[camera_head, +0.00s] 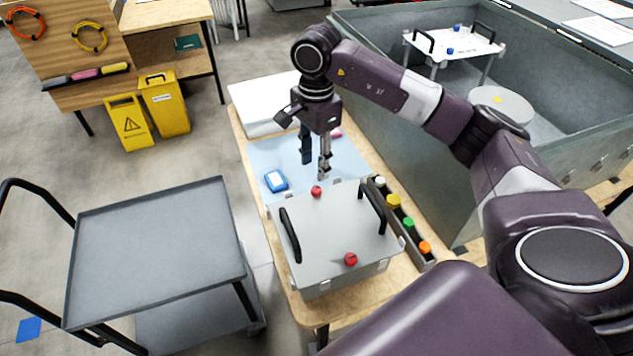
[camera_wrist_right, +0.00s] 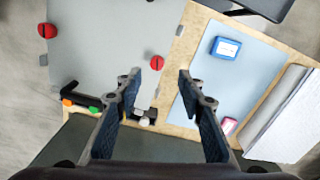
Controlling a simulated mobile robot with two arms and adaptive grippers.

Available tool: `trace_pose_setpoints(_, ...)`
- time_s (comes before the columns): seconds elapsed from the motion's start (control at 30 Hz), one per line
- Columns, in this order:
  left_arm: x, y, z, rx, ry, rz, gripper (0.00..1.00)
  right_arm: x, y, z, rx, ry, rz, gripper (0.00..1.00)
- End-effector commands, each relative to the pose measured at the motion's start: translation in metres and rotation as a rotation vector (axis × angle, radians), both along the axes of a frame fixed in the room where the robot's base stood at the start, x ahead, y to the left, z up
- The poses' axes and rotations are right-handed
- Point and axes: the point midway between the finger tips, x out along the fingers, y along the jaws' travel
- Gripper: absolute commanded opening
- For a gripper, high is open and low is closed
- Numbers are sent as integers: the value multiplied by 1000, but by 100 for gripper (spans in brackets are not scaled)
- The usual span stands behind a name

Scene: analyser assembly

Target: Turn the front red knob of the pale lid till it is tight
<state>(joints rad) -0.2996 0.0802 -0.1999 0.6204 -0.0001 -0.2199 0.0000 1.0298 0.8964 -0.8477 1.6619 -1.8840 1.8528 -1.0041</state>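The pale lid (camera_head: 335,225) is a grey panel with two black handles, lying on a box on the wooden table. One red knob (camera_head: 350,259) is at its near edge. Another red knob (camera_head: 316,191) is at its far edge. In the right wrist view the near-edge knob (camera_wrist_right: 46,30) is at the far left, and the far-edge knob (camera_wrist_right: 156,62) appears between the fingertips. My right gripper (camera_head: 315,166) is open and empty, pointing down above the far-edge knob and mat, apart from the knob. My left gripper is not in view.
A dark rack (camera_head: 418,245) of coloured caps stands close along the lid's right side. A blue box (camera_head: 276,180) lies on the light-blue mat (camera_head: 348,160) behind the lid. A large grey-green tank (camera_head: 400,140) is at right, and a grey cart (camera_head: 150,240) at left.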

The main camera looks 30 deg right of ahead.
Motion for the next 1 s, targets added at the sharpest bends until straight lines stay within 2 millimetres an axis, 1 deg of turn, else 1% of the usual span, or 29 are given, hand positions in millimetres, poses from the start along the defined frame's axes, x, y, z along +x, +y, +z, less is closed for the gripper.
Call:
trace_pose_setpoints(0.03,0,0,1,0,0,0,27,-4,-3,-3,-12,14,11,36)
trace_pose_setpoints(0.17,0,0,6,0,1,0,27,-6,-4,-17,-15,20,16,36)
trace_pose_setpoints(0.4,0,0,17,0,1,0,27,-6,-3,-56,-13,19,14,36)
trace_pose_setpoints(0.53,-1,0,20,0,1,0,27,-5,-3,-70,-12,17,13,36)
trace_pose_setpoints(0.7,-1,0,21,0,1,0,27,-4,-3,-78,-12,14,13,36)
trace_pose_setpoints(0.9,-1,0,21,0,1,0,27,-4,-3,-79,-12,13,13,36)
trace_pose_setpoints(0.93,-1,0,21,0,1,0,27,-4,-3,-79,-12,13,13,34)
trace_pose_setpoints(1.0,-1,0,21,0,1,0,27,-4,-3,-79,-12,13,13,26)
